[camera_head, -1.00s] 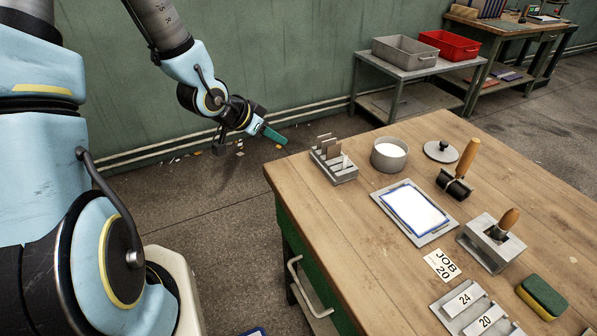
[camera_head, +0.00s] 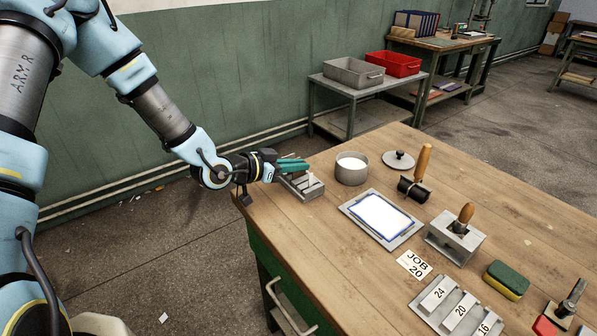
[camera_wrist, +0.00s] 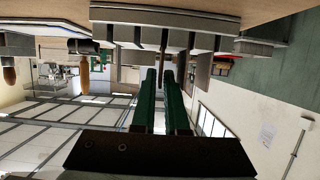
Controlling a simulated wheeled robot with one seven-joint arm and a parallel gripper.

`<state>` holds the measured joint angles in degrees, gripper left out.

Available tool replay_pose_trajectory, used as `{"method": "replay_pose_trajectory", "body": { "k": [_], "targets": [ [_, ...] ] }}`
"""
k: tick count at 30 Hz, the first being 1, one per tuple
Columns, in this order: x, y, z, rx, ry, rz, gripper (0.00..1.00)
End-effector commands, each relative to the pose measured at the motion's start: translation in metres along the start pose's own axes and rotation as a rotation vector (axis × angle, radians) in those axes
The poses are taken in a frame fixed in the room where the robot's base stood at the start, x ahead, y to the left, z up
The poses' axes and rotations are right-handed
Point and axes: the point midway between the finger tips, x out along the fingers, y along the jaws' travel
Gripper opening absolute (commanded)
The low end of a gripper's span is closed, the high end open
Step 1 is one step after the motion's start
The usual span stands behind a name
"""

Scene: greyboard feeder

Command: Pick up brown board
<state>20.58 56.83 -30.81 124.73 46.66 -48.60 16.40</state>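The grey slotted rack (camera_head: 305,190) stands at the table's far left corner. My gripper (camera_head: 307,164) is level at the rack, its teal fingers hiding most of the boards. In the wrist view, which is upside down, the rack (camera_wrist: 185,22) is at the top with several boards pointing down. A thin brown board (camera_wrist: 163,50) lines up with the gap between my fingertips (camera_wrist: 161,72). The fingers are apart, with a gap between them. I cannot tell whether either touches the board. Wider grey boards (camera_wrist: 198,68) are on either side.
A round pot (camera_head: 351,170) of white material stands right of the rack. A tray with a white sheet (camera_head: 382,218) lies in front of it. A lid (camera_head: 399,160), a wooden-handled roller (camera_head: 417,175) and a metal block (camera_head: 455,240) stand farther right.

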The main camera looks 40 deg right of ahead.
Motion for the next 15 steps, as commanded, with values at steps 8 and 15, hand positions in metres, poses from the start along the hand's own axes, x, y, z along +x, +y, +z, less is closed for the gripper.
{"method": "replay_pose_trajectory", "body": {
  "k": [8, 15],
  "targets": [
    [0.033, 0.001, -0.001, 0.0, 0.0, 0.001, 0.11],
    [0.036, 0.0, 0.0, 0.0, 0.0, -0.001, 0.11]
  ]
}}
